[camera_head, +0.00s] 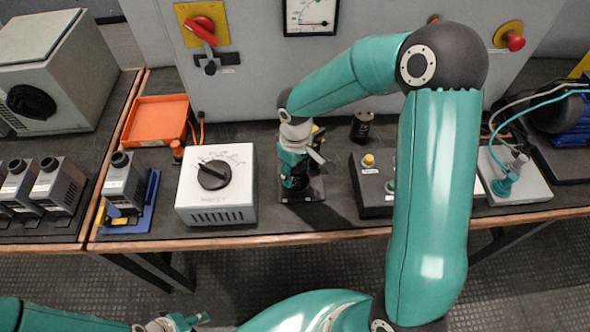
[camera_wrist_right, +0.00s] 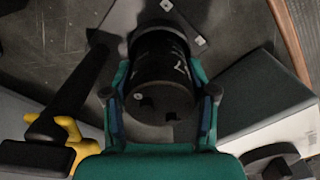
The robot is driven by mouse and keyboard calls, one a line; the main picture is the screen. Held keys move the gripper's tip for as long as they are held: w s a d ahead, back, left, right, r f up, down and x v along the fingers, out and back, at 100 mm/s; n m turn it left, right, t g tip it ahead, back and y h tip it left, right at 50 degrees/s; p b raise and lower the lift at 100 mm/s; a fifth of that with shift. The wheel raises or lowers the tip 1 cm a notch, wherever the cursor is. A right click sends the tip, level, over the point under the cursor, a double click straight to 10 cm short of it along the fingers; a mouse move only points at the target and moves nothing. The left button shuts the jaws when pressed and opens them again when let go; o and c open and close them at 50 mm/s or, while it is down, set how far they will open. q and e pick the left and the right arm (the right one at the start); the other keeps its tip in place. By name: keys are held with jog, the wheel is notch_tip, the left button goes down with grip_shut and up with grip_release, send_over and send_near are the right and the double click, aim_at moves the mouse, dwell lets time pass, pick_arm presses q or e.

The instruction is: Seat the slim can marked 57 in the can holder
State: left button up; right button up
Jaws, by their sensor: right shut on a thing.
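My right gripper (camera_head: 295,180) is shut on a dark can and points down over the can holder. In the right wrist view, the black can (camera_wrist_right: 160,70) sits between the fingers of the gripper (camera_wrist_right: 163,112). Pale markings on its side include what looks like a 7; the full number is not readable. The holder's dark base plate (camera_head: 312,193) lies on the bench and shows as a grey plate (camera_wrist_right: 195,22) beyond the can. I cannot tell whether the can touches the holder. My left gripper (camera_head: 178,322) is at the bottom edge, partly cut off, away from the bench.
Another dark can (camera_head: 361,127) stands behind, to the right. A white dial box (camera_head: 217,185) is left of the holder, and a dark button box (camera_head: 372,183) is right of it. An orange tray (camera_head: 155,120) stands at the back left.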

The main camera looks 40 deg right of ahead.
jog(key=o, duration=1.5)
jog(key=shift+o, duration=0.2)
jog(key=shift+r, duration=4)
